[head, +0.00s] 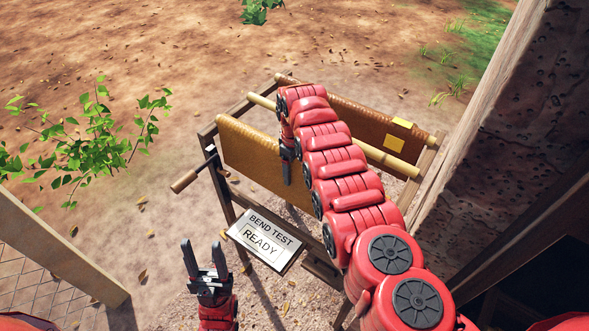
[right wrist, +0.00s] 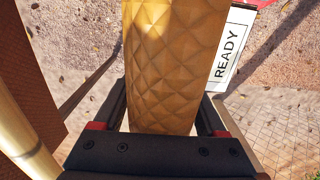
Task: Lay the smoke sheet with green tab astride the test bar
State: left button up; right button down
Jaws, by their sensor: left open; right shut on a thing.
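A golden-tan sheet with a diamond pattern (head: 245,150) hangs at the near side of a wooden rack; it also shows in the right wrist view (right wrist: 175,55). No green tab shows on its visible part. My right gripper (head: 287,170) is shut on this sheet, which lies between its fingers. A bare pale pole (head: 263,102), possibly the test bar, runs across the rack just behind the sheet; my right arm covers its middle. In the right wrist view a pale pole (right wrist: 22,140) is at the left. My left gripper (head: 205,258) is open and empty, below the rack.
A darker brown sheet (head: 345,108) with yellow tabs (head: 394,145) hangs at the rack's far side. A "BEND TEST READY" sign (head: 265,241) is at the near side. A wooden handle (head: 185,181) sticks out left. A rough dark wall (head: 500,130) stands right; leafy plants (head: 85,150) are left.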

jog(key=shift+f, duration=0.3)
grip_release()
jog(key=shift+r, duration=0.1)
